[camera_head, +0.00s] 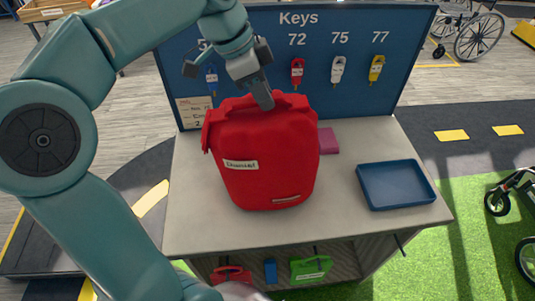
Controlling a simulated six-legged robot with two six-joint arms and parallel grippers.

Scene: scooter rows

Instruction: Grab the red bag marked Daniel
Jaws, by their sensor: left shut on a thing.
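A red bag (262,160) is upright at the counter's left part. A white label (241,165) on its front seems to read Daniel, though the small letters are blurred. My left gripper (264,98) reaches down from above and is shut on the handle at the top of the bag. The bag seems to be on or just above the counter; I cannot tell which. My right gripper is not in view.
A blue Keys board (345,35) with several tags stands behind. Red (230,275) and green (311,269) items lie on the shelf below.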

